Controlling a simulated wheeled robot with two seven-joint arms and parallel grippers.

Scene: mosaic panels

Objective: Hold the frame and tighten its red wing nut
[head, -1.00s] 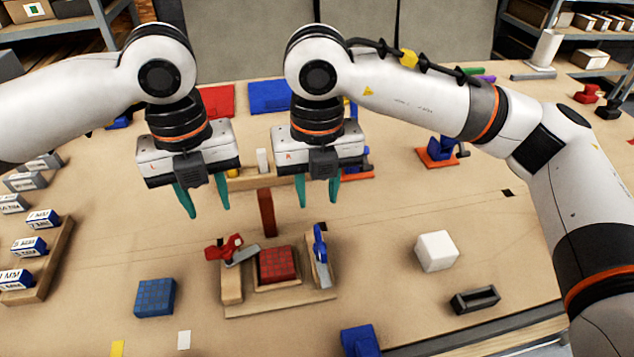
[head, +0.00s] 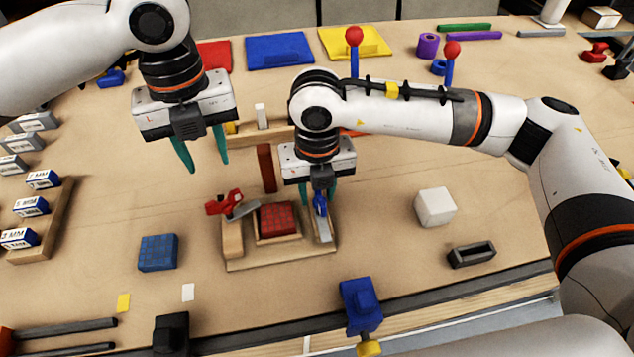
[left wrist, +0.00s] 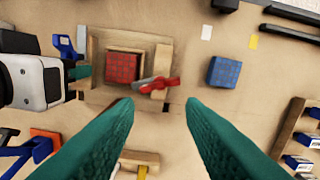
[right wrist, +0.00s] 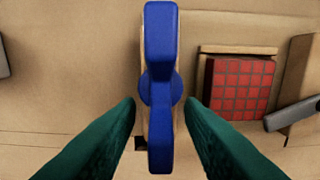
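The wooden frame (head: 280,262) lies on the table around a red mosaic panel (head: 277,218). The red wing nut (head: 224,202), above a grey bar, is on its left side in the head view. It also shows in the left wrist view (left wrist: 160,84). A blue wing nut (head: 320,204) is on the frame's right side. My right gripper (head: 318,192) is open, its fingers on either side of the blue wing nut (right wrist: 160,90); I cannot tell whether they touch it. My left gripper (head: 208,168) is open and empty, above and behind the red wing nut.
A blue mosaic panel (head: 158,253) lies left of the frame, a white block (head: 435,207) and a dark holder (head: 472,254) right of it. A reddish-brown upright block (head: 267,168) stands close behind the frame. A blue clamp (head: 360,305) is at the front edge.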

